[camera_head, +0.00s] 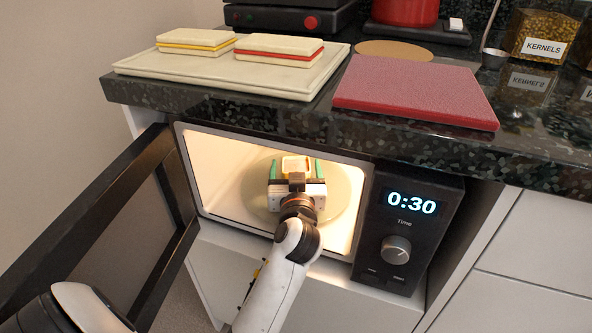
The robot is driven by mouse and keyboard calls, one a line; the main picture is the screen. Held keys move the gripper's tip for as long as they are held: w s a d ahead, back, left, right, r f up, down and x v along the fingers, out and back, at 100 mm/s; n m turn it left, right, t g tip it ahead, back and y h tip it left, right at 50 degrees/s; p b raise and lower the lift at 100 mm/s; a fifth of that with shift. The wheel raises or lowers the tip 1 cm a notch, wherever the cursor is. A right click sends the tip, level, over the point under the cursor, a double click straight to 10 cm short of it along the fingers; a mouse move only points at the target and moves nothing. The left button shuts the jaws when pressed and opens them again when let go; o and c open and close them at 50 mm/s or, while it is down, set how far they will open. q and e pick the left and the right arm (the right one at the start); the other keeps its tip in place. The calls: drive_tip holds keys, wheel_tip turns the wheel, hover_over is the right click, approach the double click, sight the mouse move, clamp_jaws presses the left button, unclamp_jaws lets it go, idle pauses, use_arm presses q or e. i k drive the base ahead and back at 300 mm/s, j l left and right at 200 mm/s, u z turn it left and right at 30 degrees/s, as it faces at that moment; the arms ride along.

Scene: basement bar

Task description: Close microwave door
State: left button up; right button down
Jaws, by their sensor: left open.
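The microwave (366,230) is built in under the dark counter. Its door (60,225) stands wide open, swung out to the left on its left-side hinge. My left gripper (296,168) is inside the lit cavity, over the round turntable (347,190). Its green-lined fingers are apart, with a small pale, yellow-edged item (297,162) showing between or just beyond them. I cannot tell whether they touch it. My left forearm passes through the opening. The control panel shows 0:30 above a round knob (396,249). My right gripper is out of view.
On the counter (420,140) lie a cream board (215,72) with two sandwich-like blocks, and a red board (415,92). A kernels jar (543,35) and a red pot (405,10) stand behind. White cabinet fronts (525,250) lie to the right.

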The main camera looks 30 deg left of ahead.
sight(142, 200)
drive_tip(key=k+l, duration=0.75)
drive_tip(key=l, duration=0.15)
